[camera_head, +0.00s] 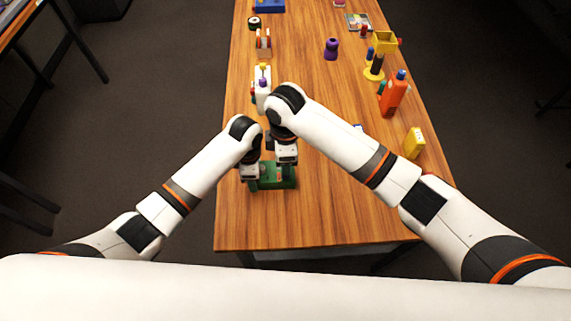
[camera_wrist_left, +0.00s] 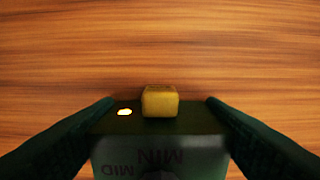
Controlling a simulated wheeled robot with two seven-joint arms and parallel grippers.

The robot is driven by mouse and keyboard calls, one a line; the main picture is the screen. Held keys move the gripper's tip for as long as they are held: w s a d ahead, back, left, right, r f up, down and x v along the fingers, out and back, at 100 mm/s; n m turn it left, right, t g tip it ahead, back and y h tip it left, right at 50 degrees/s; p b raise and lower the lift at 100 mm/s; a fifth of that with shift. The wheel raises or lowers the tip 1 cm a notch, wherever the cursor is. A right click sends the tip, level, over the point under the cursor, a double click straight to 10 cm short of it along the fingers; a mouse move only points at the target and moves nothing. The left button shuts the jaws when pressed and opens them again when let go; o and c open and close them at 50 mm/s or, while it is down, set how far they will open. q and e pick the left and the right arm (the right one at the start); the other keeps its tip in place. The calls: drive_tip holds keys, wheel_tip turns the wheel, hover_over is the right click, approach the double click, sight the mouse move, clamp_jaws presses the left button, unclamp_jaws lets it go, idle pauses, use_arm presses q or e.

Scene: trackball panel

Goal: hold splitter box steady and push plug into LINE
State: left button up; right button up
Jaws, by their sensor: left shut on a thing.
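The green splitter box (camera_head: 276,179) sits on the wooden table near its front left edge, partly hidden under my two wrists. In the left wrist view, the dark green box (camera_wrist_left: 160,140) lies between the two fingers, with upside-down MIN and MID lettering, a yellow block (camera_wrist_left: 160,101) and a small bright light. My left gripper (camera_head: 250,180) is shut on the box from its left side. My right gripper (camera_head: 287,163) points down above the box; its fingertips are too small to read. I cannot make out the plug or the LINE socket.
The wooden table (camera_head: 330,215) is clear in front and to the right of the box. A white bottle (camera_head: 262,90) stands just behind my wrists. A yellow block (camera_head: 414,143), an orange bottle (camera_head: 394,95) and a purple object (camera_head: 331,48) stand farther off.

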wheel_tip(320, 180, up, 7)
drive_tip(key=shift+r, duration=0.2)
idle(0.4)
wheel_tip(320, 180, up, 11)
idle(1.1)
use_arm(q)
drive_tip(key=o, duration=1.1)
drive_tip(key=shift+r, duration=0.1)
wheel_tip(320, 180, up, 12)
drive_tip(key=shift+f, duration=0.1)
drive_tip(key=shift+o, duration=0.6)
